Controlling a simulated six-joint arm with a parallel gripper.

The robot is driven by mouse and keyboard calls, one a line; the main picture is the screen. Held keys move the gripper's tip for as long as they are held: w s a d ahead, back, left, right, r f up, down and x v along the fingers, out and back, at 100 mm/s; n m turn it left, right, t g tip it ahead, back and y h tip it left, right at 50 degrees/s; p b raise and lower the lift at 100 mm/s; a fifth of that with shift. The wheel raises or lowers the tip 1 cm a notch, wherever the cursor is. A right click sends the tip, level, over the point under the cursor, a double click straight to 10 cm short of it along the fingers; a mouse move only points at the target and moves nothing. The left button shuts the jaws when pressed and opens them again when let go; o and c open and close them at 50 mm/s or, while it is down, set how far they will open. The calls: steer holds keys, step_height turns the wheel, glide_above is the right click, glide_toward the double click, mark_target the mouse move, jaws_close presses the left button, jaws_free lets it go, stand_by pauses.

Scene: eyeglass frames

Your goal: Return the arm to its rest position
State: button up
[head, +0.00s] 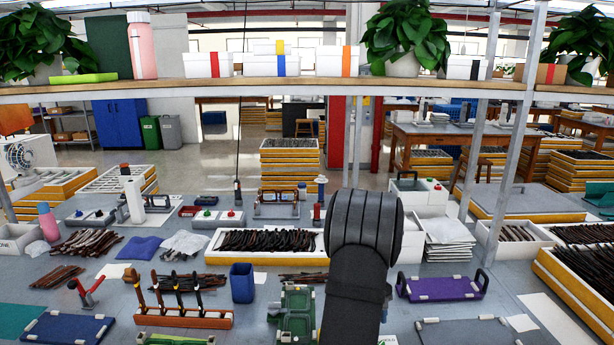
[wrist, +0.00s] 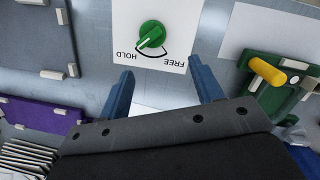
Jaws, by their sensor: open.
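My arm (head: 358,255) rises from the front of the bench in the head view, right of the middle, and hides what lies behind it. Past the fingertips is a white plate with a green knob (wrist: 151,35) and the words HOLD and FREE. The fingers appear apart from the knob.
A green fixture with a yellow handle (wrist: 267,71) stands right of the fingers in the wrist view. A purple tray (head: 441,287) lies right of my arm. A blue cup (head: 242,283) and an orange tool rack (head: 184,318) stand left. A shelf (head: 300,88) spans above.

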steer(key=s+f+m, duration=0.1)
steer(key=f, duration=0.1)
steer(key=d+f+m, duration=0.1)
steer(key=f+m, duration=0.1)
steer(key=s+d+f+m+t+y, duration=0.1)
steer(key=f, duration=0.1)
steer(key=shift+s+d+m, duration=0.2)
steer(key=shift+s+m, duration=0.1)
steer(key=shift+m, duration=0.1)
steer(key=shift+f, duration=0.25)
steer(key=shift+w+m, duration=0.1)
steer(key=shift+m, duration=0.2)
steer(key=shift+r+n, duration=0.25)
steer(key=shift+n, duration=0.15)
steer(key=w+a+r+n+g+h, duration=0.1)
steer(key=w+a+r+n, duration=0.1)
steer(key=r+n, duration=0.3)
steer(key=w+a+r+n+g+h, duration=0.1)
steer(key=w+a+r+n+h, duration=0.1)
steer(key=r+n, duration=0.3)
steer(key=shift+w+a+r+h, duration=0.3)
steer(key=shift+a+r, duration=0.25)
steer(key=shift+r, duration=1.4)
steer(key=shift+r, duration=0.1)
